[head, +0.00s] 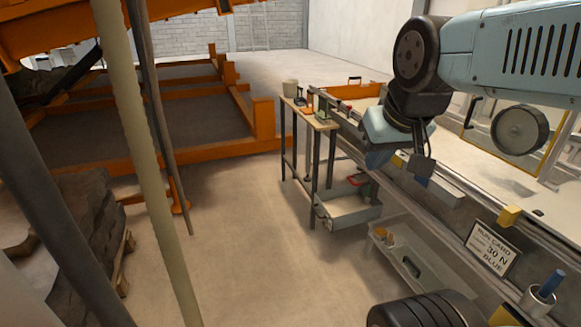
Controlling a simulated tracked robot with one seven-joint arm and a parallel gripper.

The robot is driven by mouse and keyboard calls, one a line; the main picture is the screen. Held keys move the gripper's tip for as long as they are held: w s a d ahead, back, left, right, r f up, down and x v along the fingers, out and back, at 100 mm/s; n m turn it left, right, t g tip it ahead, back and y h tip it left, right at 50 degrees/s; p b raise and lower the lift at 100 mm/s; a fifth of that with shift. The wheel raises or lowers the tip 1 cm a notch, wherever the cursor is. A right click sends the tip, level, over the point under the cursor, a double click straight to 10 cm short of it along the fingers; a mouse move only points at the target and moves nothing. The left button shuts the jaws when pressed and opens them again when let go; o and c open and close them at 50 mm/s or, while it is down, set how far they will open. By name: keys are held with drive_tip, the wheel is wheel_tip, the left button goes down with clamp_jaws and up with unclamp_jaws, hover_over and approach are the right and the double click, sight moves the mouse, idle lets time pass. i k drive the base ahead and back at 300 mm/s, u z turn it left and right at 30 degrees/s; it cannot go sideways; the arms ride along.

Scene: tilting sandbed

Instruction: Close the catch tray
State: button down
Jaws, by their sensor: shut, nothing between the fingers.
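A grey open-topped tray (348,208), which looks like the catch tray, sticks out low from the side of the long bench, near the small side table's legs. Its floor is pale, and a small red item shows at its back edge. My gripper (421,172) is shut and empty. In the picture it is above and to the right of the tray, in front of the bench's long rail, and apart from the tray. The tray's back end by the bench is partly hidden.
A small side table (309,116) with cups and tools stands beside the tray. A lower pale bin (405,262) holds loose items. A sign (491,248) and a holder with a blue tool (541,297) are at right. The floor (245,240) left of the tray is clear.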

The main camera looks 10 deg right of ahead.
sight(343, 207)
drive_tip(key=z, duration=0.2)
drive_tip(key=i, duration=1.1)
drive_tip(key=z, duration=0.45)
drive_tip(key=i, duration=0.65)
drive_tip(key=z, duration=0.2)
